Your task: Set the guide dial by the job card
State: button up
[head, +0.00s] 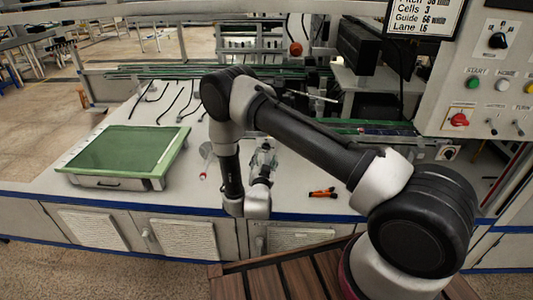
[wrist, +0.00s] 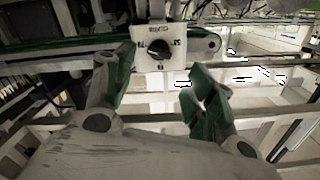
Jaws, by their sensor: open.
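The guide dial (wrist: 160,55) is a black round knob on a white plate in the wrist view, with a label above it and small numbers around it. Its exact setting is too blurred to tell. My gripper (wrist: 157,82) is open, its green-padded fingers spread on either side below the dial, with nothing between them. The dial appears ahead of the fingertips, apart from them.
A control panel (head: 477,95) with a black knob, coloured buttons and switches stands at the right. A green-topped tray (head: 118,150) lies on the bench at left. Orange-and-black tools (head: 322,193) lie right of my gripper. A green rail (head: 190,72) runs behind.

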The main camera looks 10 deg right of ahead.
aim_at(266, 149)
jog(key=x, duration=0.7)
jog(key=shift+w+d+f, duration=0.1)
jog(key=shift+w, duration=0.05)
jog(key=c, duration=1)
